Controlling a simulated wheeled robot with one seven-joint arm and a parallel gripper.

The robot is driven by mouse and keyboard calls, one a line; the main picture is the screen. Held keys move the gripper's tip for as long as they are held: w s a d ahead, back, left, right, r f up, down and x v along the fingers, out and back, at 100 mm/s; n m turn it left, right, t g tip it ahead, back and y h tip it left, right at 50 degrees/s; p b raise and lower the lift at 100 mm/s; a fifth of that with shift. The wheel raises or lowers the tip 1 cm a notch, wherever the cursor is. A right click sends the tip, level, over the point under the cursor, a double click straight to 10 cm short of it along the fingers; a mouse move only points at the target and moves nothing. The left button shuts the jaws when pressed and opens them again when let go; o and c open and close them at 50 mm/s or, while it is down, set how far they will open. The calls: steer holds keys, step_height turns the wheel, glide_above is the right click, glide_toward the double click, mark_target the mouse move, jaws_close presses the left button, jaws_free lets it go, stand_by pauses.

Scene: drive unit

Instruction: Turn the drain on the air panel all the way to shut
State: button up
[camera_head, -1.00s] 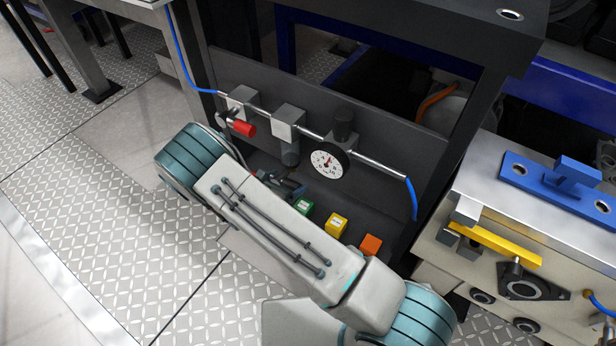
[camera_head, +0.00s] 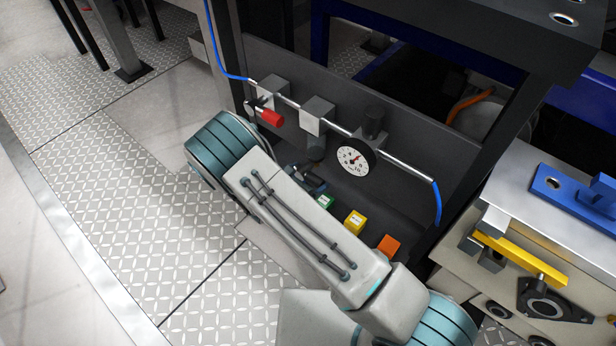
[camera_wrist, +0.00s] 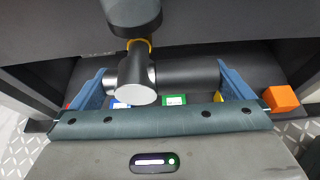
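The air panel (camera_head: 270,65) is a dark grey upright plate. Its filter unit (camera_head: 318,115) has a round bowl (camera_head: 316,150) underneath, which also shows in the wrist view (camera_wrist: 133,14). In the wrist view the drain (camera_wrist: 180,75) hangs below the bowl, with a yellow ring at its neck, a dark crossbar and a pale round end facing me. My gripper (camera_wrist: 163,90) is open, one blue finger on each side of the crossbar. The right finger is close to the bar's end; contact is unclear. In the head view my arm hides the drain and most of the gripper.
A red-handled valve (camera_head: 270,118) is left of the filter, and a round gauge (camera_head: 355,158) is right of it. Green (camera_head: 325,201), yellow (camera_head: 354,222) and orange (camera_head: 388,245) blocks sit below the panel. A metal-topped bench (camera_head: 540,205) stands at the right.

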steer(key=shift+r, duration=0.1)
steer(key=shift+s+a+r, duration=0.1)
steer(key=shift+s+r, duration=0.05)
steer(key=shift+s, duration=0.05)
steer(key=p+v, duration=0.3)
steer(key=v, duration=1)
steer(key=shift+s+a, duration=0.15)
steer(key=shift+s, duration=0.1)
